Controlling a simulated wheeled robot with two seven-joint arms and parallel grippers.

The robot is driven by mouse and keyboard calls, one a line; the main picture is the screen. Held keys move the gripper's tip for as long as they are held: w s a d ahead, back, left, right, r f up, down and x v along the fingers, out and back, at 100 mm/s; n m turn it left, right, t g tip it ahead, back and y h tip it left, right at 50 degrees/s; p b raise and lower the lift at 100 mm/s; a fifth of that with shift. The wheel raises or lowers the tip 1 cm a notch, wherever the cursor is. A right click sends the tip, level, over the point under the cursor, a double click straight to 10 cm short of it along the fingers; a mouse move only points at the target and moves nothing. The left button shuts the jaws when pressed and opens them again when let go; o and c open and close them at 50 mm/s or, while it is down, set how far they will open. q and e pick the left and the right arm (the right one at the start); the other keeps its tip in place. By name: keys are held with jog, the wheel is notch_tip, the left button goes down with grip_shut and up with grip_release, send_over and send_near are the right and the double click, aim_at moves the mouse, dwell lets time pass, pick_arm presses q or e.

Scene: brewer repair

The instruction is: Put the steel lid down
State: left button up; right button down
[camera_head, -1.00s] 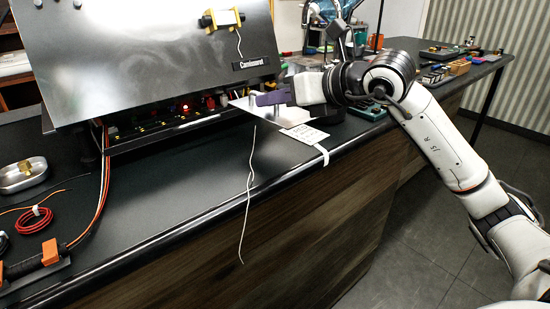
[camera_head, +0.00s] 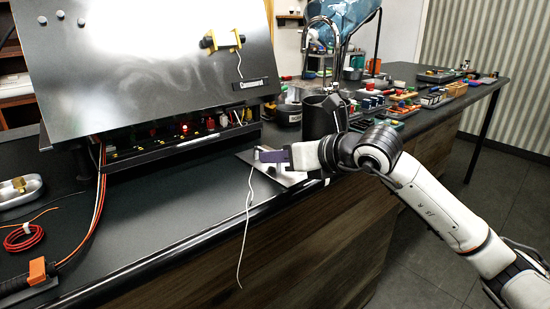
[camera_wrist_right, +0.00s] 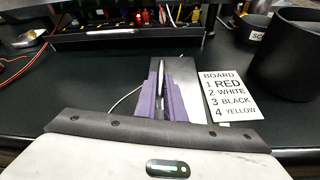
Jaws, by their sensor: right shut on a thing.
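The steel lid (camera_head: 246,155) is a thin, flat grey plate at the front of the black counter, level and on or very close to its top. It also shows in the right wrist view (camera_wrist_right: 190,72), partly hidden by the fingers. My right gripper (camera_head: 272,156) has purple fingers, which show in the wrist view (camera_wrist_right: 165,95) shut on a narrow upright part of the lid. Whether the lid's underside fully touches the counter is hard to tell. My left gripper is not in view.
The brewer's raised steel panel (camera_head: 140,70) stands behind, above an open wiring bay (camera_head: 180,138). A white card (camera_wrist_right: 228,95) lists colours right of the lid. A black canister (camera_head: 320,117) stands close behind my gripper. A white cord (camera_head: 246,220) hangs over the counter edge.

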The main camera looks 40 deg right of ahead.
jog(key=c, duration=1.8)
grip_release()
jog(key=shift+c, duration=0.2)
jog(key=b+v, duration=0.1)
jog(key=v, duration=1.1)
jog(key=shift+b, duration=0.4)
